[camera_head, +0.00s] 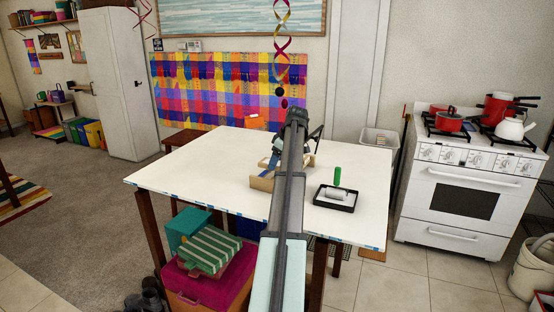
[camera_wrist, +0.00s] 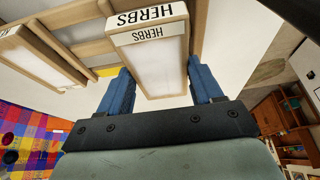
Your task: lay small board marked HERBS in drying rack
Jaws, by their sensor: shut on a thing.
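The small board marked HERBS (camera_wrist: 150,55) is between my gripper's blue fingers (camera_wrist: 158,68) in the wrist view. It has a pale panel, a wooden frame and lettering on its end and face. My gripper is shut on it. Wooden rails of the drying rack (camera_wrist: 92,47) show behind and beside the board; I cannot tell whether the board touches them. In the head view the rack (camera_head: 262,184) stands on the white table. My arm hides much of it, the board and the fingers there.
Another pale framed board (camera_wrist: 35,58) is left of the held one in the wrist view. On the white table (camera_head: 190,172), a black tray (camera_head: 322,202) holds a roller, with a green handle behind it. The table's left side is clear. A stove (camera_head: 465,190) stands right.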

